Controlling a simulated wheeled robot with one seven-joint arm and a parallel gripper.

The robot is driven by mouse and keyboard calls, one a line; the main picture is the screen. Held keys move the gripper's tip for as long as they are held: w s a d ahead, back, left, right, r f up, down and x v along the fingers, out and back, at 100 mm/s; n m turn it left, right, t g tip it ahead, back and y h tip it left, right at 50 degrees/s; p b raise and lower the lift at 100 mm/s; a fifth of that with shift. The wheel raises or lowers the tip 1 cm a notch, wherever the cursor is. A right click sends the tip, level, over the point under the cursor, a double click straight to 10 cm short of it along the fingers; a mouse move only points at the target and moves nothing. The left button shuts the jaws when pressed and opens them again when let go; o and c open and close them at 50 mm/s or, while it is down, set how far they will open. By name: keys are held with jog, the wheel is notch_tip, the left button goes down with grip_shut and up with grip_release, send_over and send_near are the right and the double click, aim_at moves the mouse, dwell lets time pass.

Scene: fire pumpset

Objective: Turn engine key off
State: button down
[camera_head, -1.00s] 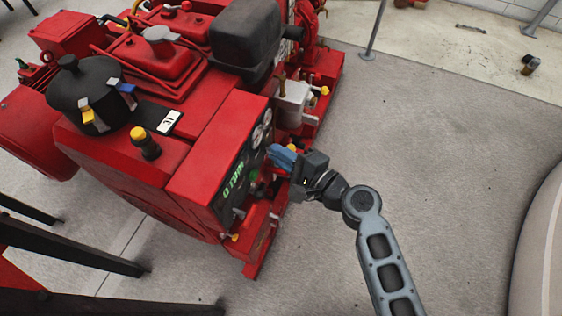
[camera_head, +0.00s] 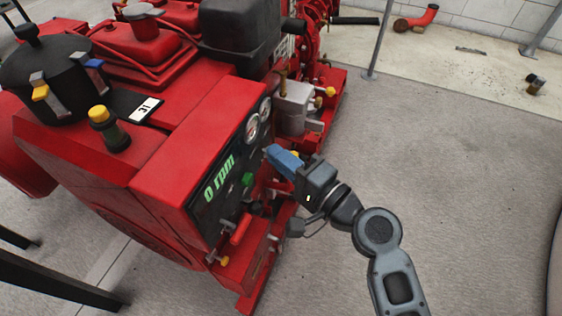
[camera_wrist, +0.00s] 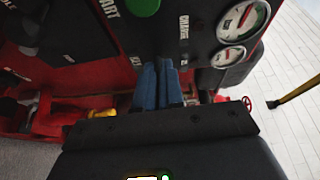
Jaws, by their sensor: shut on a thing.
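The engine's control panel (camera_head: 219,185) is on the near side of the red pumpset (camera_head: 165,180) and shows "0 rpm" in green. My gripper (camera_head: 272,152) has blue fingers and reaches the right part of the panel, below the gauges. In the wrist view my gripper (camera_wrist: 158,66) has its two fingers almost together at the panel's lower edge. The engine key itself is hidden between or behind the fingers. A green button (camera_head: 248,179) sits left of the fingers, and it shows at the top of the wrist view (camera_wrist: 143,6).
Two round gauges (camera_wrist: 229,57) are right of the fingers in the wrist view. A red lever (camera_head: 241,229) sticks out low on the panel. Open concrete floor (camera_head: 450,170) lies to the right. A grey post (camera_head: 378,45) stands behind.

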jog(key=shift+f, duration=0.1)
jog(key=c, duration=1.3)
grip_release()
jog(key=shift+o, duration=0.2)
jog(key=v, duration=0.8)
jog(key=shift+a, duration=0.1)
